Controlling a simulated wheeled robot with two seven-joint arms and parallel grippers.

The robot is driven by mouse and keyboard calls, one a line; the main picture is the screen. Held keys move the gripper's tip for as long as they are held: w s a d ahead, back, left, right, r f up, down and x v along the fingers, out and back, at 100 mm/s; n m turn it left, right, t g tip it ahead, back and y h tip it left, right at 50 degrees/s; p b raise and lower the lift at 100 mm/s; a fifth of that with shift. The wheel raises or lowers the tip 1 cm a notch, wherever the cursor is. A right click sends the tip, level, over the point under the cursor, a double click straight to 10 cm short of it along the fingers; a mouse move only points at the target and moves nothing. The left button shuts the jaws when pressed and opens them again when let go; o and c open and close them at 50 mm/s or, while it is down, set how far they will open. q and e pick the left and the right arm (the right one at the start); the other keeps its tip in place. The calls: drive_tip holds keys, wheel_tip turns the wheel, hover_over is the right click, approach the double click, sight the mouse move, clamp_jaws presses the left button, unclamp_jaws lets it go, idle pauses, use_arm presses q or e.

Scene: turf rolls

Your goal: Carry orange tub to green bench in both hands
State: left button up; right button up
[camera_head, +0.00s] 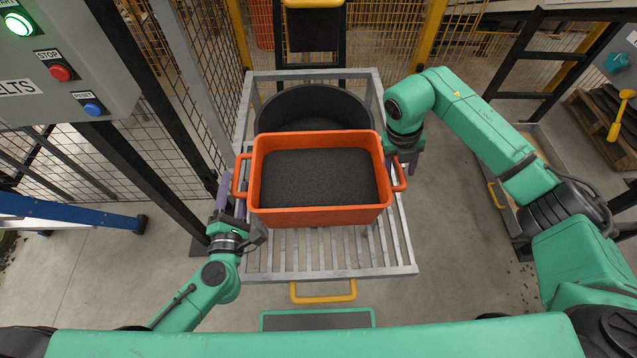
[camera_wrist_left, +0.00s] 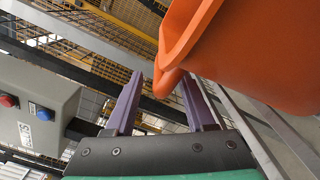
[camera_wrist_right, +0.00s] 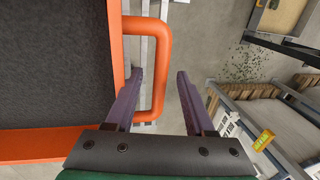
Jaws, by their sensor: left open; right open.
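The orange tub (camera_head: 318,217), filled with dark granular material, rests on a grey slatted metal cart (camera_head: 330,263). It has a loop handle at each end. My left gripper (camera_head: 232,190) is open at the left handle (camera_head: 240,176); in the left wrist view, the orange handle (camera_wrist_left: 168,82) shows between the spread fingertips (camera_wrist_left: 162,85). My right gripper (camera_head: 405,163) is open at the right handle (camera_head: 400,174); in the right wrist view, the handle's bar (camera_wrist_right: 162,70) lies between the open fingers (camera_wrist_right: 158,75). I cannot make out a green bench with certainty.
A round black tub (camera_head: 313,103) stands behind the orange tub on the cart. A control box (camera_head: 62,62) and mesh fence are at left, with a blue beam (camera_head: 70,212) below. The cart has a yellow handle (camera_head: 323,292) in front.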

sight(238, 158)
use_arm(q)
drive_tip(key=shift+w, duration=1.85)
use_arm(e)
drive_tip(key=shift+d+f, duration=0.2)
drive_tip(key=shift+f, duration=0.7)
drive_tip(key=shift+d+f, duration=0.15)
drive_tip(key=shift+f, duration=0.75)
use_arm(q)
clamp_jaws()
use_arm(e)
clamp_jaws()
use_arm(q)
drive_tip(key=shift+a+r, duration=0.1)
use_arm(e)
drive_tip(key=shift+d+r, duration=0.1)
drive_tip(key=shift+d, duration=0.05)
